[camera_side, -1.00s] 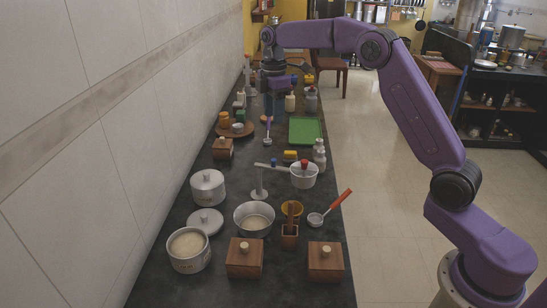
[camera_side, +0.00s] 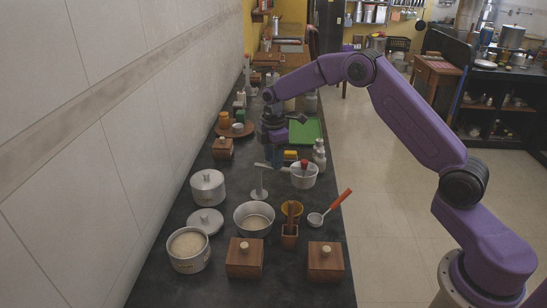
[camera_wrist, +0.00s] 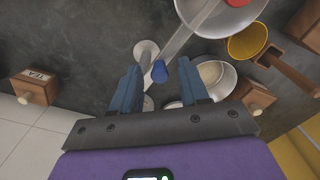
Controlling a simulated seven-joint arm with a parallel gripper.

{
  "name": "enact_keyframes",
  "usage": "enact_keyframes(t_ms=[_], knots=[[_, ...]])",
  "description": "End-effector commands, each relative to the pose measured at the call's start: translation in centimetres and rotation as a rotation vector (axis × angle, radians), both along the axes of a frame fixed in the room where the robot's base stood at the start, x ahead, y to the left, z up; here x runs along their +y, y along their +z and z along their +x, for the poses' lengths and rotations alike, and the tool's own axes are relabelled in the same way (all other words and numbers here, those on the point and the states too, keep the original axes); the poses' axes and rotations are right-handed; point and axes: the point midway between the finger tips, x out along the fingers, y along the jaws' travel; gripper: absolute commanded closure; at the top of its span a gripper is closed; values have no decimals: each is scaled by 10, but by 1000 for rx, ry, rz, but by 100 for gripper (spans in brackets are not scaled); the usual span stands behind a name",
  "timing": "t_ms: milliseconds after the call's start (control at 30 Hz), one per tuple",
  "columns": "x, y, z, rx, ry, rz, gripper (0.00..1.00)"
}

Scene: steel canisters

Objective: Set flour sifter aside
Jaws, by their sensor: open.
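I cannot be sure which thing is the flour sifter. The likeliest is a white round vessel (camera_side: 304,177) with a long pale handle (camera_side: 267,166), right of centre on the counter. In the wrist view the vessel (camera_wrist: 222,16) is cut by the top edge. Its handle runs down to a blue end (camera_wrist: 160,72) that shows between my fingers. My gripper (camera_side: 274,160) is open, with its blue fingers pointing down above the handle. I cannot tell whether they touch it.
Steel canisters (camera_side: 207,190) and wooden boxes (camera_side: 245,258) crowd the near counter. A green tray (camera_side: 310,130) lies behind, partly covered by my arm.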

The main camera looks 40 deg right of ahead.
Motion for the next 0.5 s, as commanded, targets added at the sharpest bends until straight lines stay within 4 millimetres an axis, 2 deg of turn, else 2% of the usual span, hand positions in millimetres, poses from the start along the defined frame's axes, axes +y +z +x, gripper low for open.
enact_keyframes(t_ms=[267, 367, 400, 500], knots=[[0, -2, 0, 0, 0, 0, 56], [0, -2, 0, 0, 0, 0, 85], [0, -2, 0, 0, 0, 0, 98], [0, -1, 0, 0, 0, 0, 100]])
